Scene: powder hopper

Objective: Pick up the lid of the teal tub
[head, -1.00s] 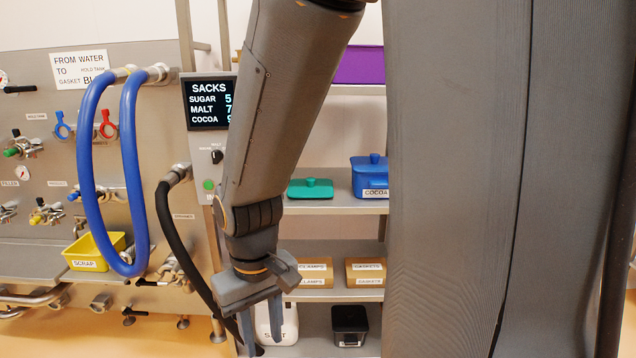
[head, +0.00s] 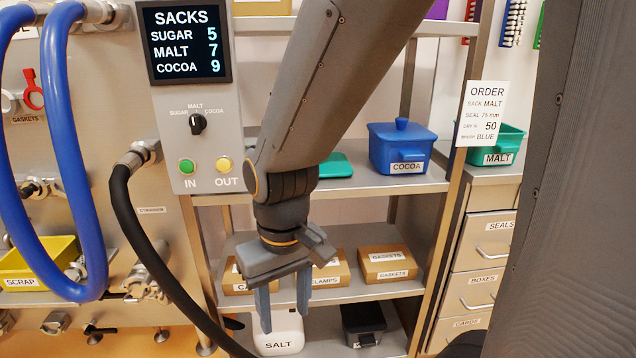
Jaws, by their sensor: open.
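A teal lid (head: 335,166) lies on the upper shelf, mostly hidden behind my arm, with only its right part showing. A teal tub (head: 498,146) labelled MALT stands on the counter at the right, partly behind the ORDER sign; no lid shows on it. My gripper (head: 285,310) hangs with its fingers pointing down, open and empty. In the picture it is below the lid, in front of the lower shelves.
A blue lidded COCOA tub (head: 398,155) stands right of the lid on the same shelf (head: 375,184). Cardboard boxes (head: 388,262) and a white SALT container (head: 279,335) sit lower. A black hose (head: 122,215) hangs at left. A SACKS panel (head: 185,45) stands beside the shelves.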

